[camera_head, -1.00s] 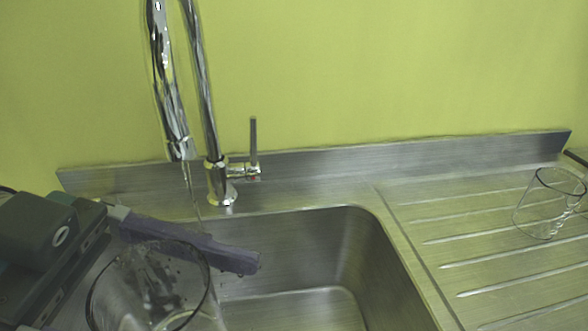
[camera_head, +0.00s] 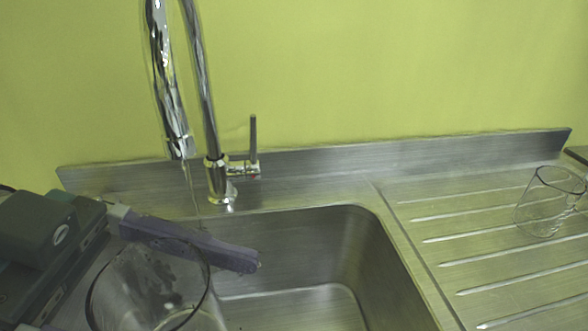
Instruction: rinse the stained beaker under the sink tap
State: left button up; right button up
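The beaker (camera_head: 150,295) is clear glass with dark marks on its wall. It is at the lower left, over the left side of the sink basin (camera_head: 310,255). My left gripper (camera_head: 190,245) comes in from the left, with one long finger along the far side of the beaker. My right gripper is not in view.
A second clear glass beaker (camera_head: 546,205) stands on the ribbed drainboard (camera_head: 470,240) at the right. The tap lever (camera_head: 253,145) points up beside the tap base. A raised steel edge and a green wall close off the back. The basin's right part is empty.

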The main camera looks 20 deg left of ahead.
pick_arm(q)
jog(key=s+d+r+p, duration=0.1)
jog(key=s+r+p, duration=0.3)
jog(key=shift+s+d, duration=0.25)
jog(key=shift+s, duration=0.15)
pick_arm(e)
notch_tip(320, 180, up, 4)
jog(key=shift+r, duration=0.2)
